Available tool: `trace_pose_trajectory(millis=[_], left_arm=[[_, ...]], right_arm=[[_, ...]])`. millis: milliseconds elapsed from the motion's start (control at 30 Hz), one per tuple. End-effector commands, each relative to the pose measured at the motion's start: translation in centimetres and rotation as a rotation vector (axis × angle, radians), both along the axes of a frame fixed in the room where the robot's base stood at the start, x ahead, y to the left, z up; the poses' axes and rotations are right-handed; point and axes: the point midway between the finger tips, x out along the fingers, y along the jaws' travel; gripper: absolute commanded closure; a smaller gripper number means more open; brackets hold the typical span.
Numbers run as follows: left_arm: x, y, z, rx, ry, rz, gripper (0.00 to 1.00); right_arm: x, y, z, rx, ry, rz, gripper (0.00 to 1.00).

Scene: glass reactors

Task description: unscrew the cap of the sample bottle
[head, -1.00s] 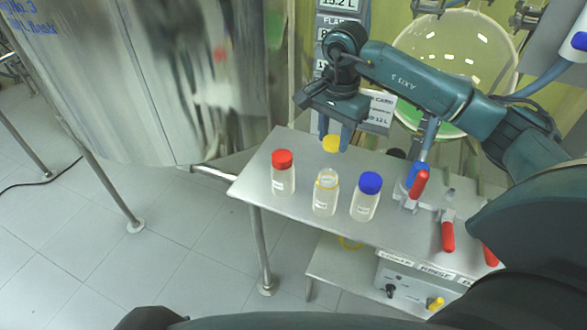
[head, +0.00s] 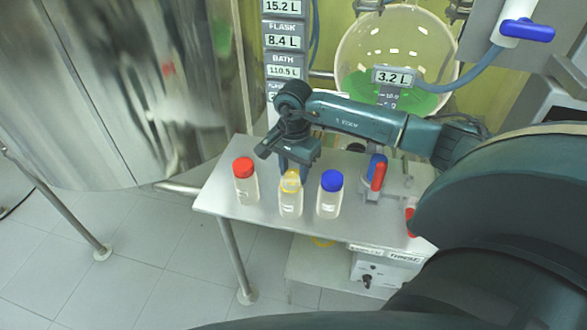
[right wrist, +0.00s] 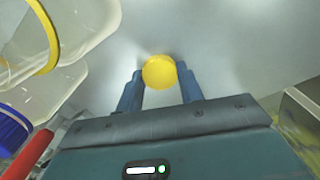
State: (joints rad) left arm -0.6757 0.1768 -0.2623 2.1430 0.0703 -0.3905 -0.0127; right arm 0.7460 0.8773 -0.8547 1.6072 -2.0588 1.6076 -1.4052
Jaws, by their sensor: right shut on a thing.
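The sample bottle (head: 290,205) stands upright and uncapped between two other bottles on the steel table. A yellow ring is around its neck, and it also shows at the upper left of the right wrist view (right wrist: 47,40). My right gripper (head: 291,174) is shut on the yellow cap (right wrist: 159,72), which sits between the blue fingertips. In the wrist view the cap is over bare tabletop, to the side of the bottle. In the head view the cap (head: 290,179) overlaps the bottle's neck, so their gap is hard to judge. My left gripper is not in view.
A red-capped bottle (head: 245,183) stands to the left and a blue-capped bottle (head: 329,195) close on the right. Red-handled clamps (head: 378,176) are further right on the table (head: 225,203). A large steel vessel (head: 120,90) stands at left. The table's front strip is clear.

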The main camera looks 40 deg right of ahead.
Motion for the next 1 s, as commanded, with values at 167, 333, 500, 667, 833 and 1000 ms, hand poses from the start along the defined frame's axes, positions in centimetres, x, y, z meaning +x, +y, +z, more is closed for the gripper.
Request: trace_pose_trajectory(millis=[167, 333, 500, 667, 833, 1000], left_arm=[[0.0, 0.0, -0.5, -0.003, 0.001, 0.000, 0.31], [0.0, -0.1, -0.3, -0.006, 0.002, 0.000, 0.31], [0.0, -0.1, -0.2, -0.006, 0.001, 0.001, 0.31], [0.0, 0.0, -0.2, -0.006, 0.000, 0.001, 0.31], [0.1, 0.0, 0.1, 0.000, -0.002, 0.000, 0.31], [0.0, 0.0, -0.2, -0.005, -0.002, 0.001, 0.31]], right_arm=[[0.0, 0.0, -0.4, 0.000, 0.000, 0.000, 0.91], [0.0, 0.0, -0.2, 0.000, 0.000, 0.000, 0.51], [0.0, 0.0, -0.2, 0.000, 0.000, 0.000, 0.41], [0.0, 0.0, -0.2, 0.000, 0.000, 0.000, 0.41], [0.1, 0.0, 0.8, 0.000, -0.004, 0.001, 0.41], [0.2, 0.0, 4.1, -0.001, -0.007, 0.001, 0.41]])
